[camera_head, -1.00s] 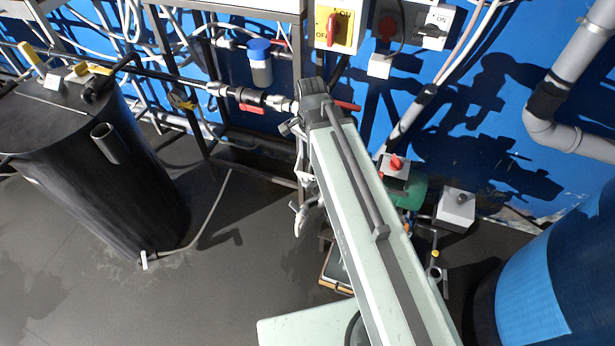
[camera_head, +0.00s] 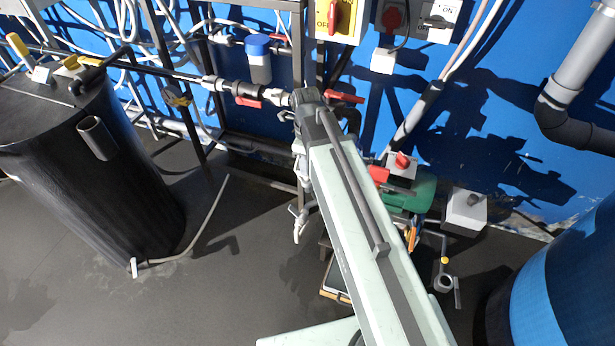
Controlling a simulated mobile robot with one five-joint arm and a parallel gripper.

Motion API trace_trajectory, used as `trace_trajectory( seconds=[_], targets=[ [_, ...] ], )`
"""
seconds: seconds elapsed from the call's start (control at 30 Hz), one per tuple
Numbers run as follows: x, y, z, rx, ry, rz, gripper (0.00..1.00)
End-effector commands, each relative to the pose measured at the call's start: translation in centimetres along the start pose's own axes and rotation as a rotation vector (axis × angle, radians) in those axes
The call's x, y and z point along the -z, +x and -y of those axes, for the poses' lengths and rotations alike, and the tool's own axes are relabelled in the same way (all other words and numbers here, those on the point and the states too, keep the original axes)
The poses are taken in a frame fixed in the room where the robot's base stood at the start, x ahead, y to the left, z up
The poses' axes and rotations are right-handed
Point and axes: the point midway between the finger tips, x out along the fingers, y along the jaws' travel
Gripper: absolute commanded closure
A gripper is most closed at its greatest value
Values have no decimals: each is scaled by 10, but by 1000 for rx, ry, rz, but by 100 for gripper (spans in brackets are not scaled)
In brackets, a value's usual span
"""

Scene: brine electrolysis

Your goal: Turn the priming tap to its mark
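Several red-handled valves show, and I cannot tell which one is the priming tap; no mark is legible. One red lever (camera_head: 248,102) is on the grey pipe run at upper middle. Another red handle (camera_head: 345,97) shows just right of my arm's upper joint. A third red handle (camera_head: 378,174) shows beside the arm, near a green pump-like body (camera_head: 411,193). My pale green arm link crosses the middle of the view and hides part of the pipework. I cannot make out my gripper; a small pale fitting (camera_head: 299,222) hangs below the joint, its nature unclear.
A black tank (camera_head: 95,185) with yellow-handled valves stands left. A blue barrel (camera_head: 565,285) stands at lower right. A yellow switch box (camera_head: 339,18) is on the blue wall. A grey box (camera_head: 466,211) sits near the wall base. The floor at lower left is open.

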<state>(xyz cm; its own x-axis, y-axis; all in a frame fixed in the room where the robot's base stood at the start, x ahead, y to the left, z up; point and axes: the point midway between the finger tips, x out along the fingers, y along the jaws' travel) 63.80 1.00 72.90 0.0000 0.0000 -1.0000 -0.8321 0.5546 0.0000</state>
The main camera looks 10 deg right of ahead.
Motion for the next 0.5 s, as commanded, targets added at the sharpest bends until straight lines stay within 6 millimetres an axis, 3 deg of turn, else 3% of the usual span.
trace_trajectory(
  seconds=[0.03, 0.13, 0.47, 0.5],
  targets=[
    [0, 19, 0, 0, 0, 0, 69],
    [0, 32, 0, 0, 0, 0, 69],
    [0, 34, 0, 0, 0, 0, 69],
    [1, 34, 0, 0, 0, 0, 77]
  ],
)
